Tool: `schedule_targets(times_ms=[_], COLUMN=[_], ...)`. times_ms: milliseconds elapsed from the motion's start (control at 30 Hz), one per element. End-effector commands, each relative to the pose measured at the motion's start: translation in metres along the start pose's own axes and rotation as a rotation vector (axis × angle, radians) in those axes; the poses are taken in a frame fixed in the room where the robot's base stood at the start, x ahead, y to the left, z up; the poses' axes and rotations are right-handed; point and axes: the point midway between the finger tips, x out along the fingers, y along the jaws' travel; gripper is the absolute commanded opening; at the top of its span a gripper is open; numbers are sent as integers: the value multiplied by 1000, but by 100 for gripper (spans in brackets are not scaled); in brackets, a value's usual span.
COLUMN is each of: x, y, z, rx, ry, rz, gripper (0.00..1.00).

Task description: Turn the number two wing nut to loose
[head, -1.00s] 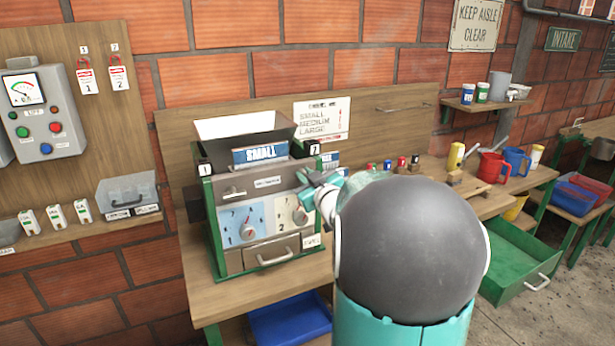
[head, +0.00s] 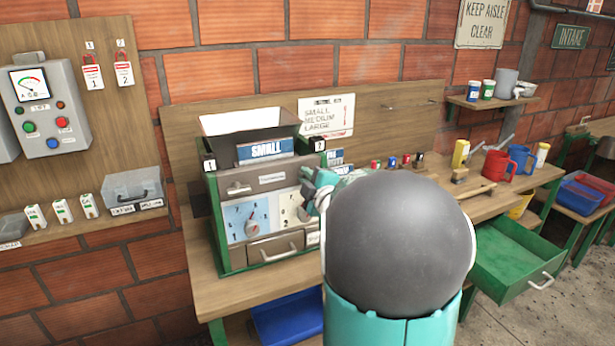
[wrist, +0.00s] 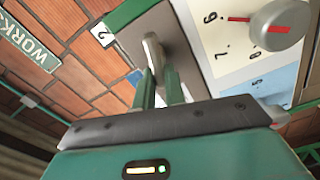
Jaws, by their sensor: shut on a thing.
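The number two wing nut (wrist: 151,47) is a pale metal wing on the grey front of the pulper (head: 240,188), close to the white plate marked 2 (wrist: 101,34). It stands upright in the wrist view. My gripper (wrist: 159,76) is shut on the wing nut, with its green fingers on either side of the lower end. In the head view my gripper (head: 314,190) is at the pulper's upper right front, and my arm hides the wing nut there. The number one plate (head: 210,165) is at the pulper's upper left corner.
A grey dial knob (wrist: 277,25) with a red pointer sits close to the right of my gripper. A drawer handle (head: 279,252) is below the dials. Small coloured blocks (head: 391,162) stand on the bench to the right. An open green drawer (head: 520,258) juts out beyond.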

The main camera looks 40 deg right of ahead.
Motion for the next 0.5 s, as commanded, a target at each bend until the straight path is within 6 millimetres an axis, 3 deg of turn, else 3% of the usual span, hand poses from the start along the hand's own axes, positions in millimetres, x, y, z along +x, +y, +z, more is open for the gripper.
schedule_targets(times_ms=[33, 500], x=[-2, -2], y=[-6, -8], z=[8, 10], rx=[-33, -274], ry=[-19, -21], rz=[-13, -11], gripper=[0, 0])
